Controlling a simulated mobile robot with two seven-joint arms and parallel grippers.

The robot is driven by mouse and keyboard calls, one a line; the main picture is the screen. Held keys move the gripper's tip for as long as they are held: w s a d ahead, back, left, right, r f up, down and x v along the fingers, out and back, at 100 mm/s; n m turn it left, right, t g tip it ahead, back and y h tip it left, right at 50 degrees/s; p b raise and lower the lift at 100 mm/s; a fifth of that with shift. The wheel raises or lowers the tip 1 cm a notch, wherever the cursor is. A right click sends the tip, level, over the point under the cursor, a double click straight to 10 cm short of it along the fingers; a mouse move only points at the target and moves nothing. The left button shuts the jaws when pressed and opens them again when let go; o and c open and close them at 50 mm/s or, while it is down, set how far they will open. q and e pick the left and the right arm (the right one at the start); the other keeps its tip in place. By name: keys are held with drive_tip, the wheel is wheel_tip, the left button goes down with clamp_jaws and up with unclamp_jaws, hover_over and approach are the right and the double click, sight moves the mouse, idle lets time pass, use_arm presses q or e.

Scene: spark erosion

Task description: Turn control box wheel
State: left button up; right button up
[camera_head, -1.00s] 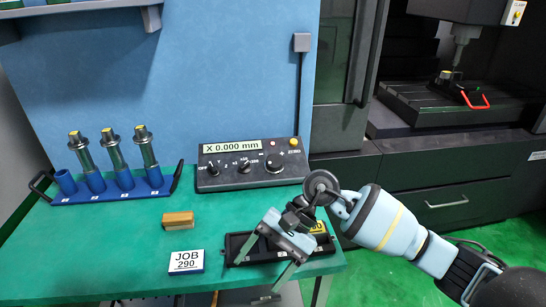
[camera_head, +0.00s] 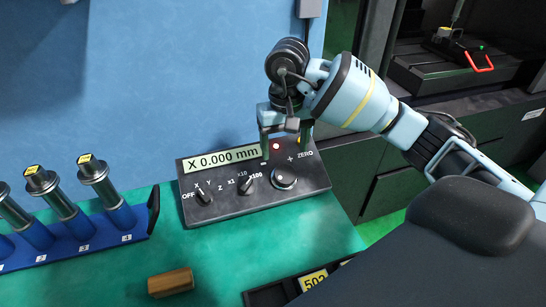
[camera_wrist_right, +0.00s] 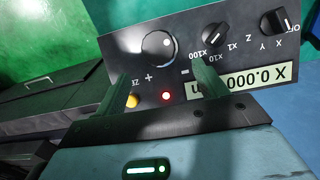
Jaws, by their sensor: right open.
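The control box (camera_head: 225,205) is a dark panel on the green bench, its display reading X 0.000 mm. Its wheel (camera_head: 284,179) is a round dark knob at the right of the panel, between the minus and plus marks; it also shows in the right wrist view (camera_wrist_right: 158,46). My right gripper (camera_head: 285,143) is open and empty over the box's back edge, pointing down. In the right wrist view its two fingers (camera_wrist_right: 165,82) stand apart, short of the wheel and to either side of its line. My left gripper is not in view.
Two selector knobs (camera_head: 204,197) (camera_head: 247,181) sit left of the wheel, and a red light (camera_head: 276,146) lies behind it. A blue rack (camera_head: 110,239) with metal-topped holders stands left. A wooden block (camera_head: 170,282) and dark tray (camera_head: 268,299) lie in front.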

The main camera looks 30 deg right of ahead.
sight(285, 172)
drive_tip(key=shift+s, duration=0.4)
drive_tip(key=shift+s+f, duration=0.1)
drive_tip(key=shift+f, duration=3.7)
drive_tip(key=shift+c, duration=0.3)
drive_tip(key=c, duration=0.9)
